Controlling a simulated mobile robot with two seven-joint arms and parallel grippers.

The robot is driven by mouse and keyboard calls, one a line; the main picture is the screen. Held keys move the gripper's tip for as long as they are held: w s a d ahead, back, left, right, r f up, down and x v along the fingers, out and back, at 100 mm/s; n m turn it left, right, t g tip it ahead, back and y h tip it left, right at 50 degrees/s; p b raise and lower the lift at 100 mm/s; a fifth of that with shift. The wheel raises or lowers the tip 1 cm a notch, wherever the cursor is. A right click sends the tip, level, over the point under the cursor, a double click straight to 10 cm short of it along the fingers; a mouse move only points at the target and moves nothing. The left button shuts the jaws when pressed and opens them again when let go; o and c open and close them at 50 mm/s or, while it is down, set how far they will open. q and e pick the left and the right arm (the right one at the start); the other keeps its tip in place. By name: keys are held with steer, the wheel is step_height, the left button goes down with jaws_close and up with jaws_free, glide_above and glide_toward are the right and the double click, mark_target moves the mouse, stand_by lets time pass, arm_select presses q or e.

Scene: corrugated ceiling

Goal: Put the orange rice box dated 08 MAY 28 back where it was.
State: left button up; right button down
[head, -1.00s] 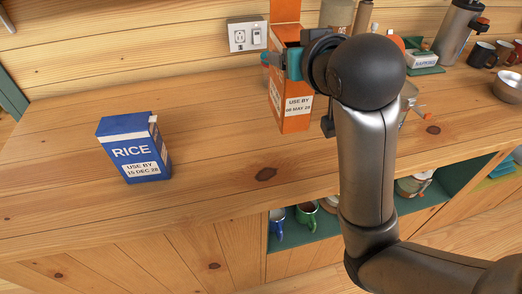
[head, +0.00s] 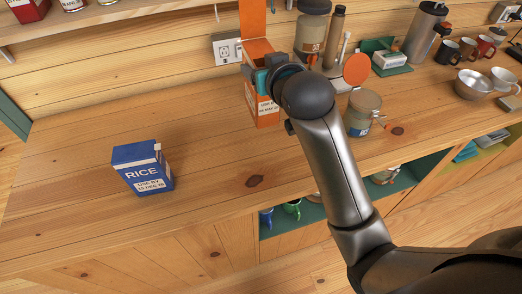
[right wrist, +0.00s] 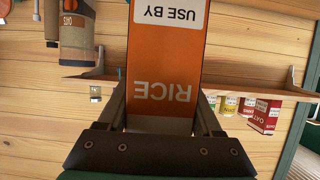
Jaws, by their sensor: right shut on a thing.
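The orange rice box (head: 267,122) is upright at the back of the wooden counter, in front of the wall outlet, with a tall orange flap (head: 253,18) up at its top. My right gripper (head: 262,80) is shut on its upper part and hides some of it. Its use-by label is partly covered now; I cannot tell whether its base touches the counter. In the right wrist view the box (right wrist: 165,60) is between the fingers, its RICE print upside down. A blue rice box (head: 143,168), dated 15 DEC 28, stands on the counter to the left. My left gripper is not in view.
Right of the orange box stand a lidded jar (head: 312,32), a glass jar (head: 361,112) and an orange disc (head: 356,69). A flask (head: 425,35), mugs and a metal bowl (head: 472,85) are farther right. Counter around the blue box is clear. A wall shelf (head: 120,17) is above.

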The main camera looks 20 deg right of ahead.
step_height(320, 180, down, 20)
steer(key=b, duration=0.3)
stand_by(0.4)
steer(key=shift+f, duration=0.15)
steer(key=shift+c, duration=0.2)
jaws_free()
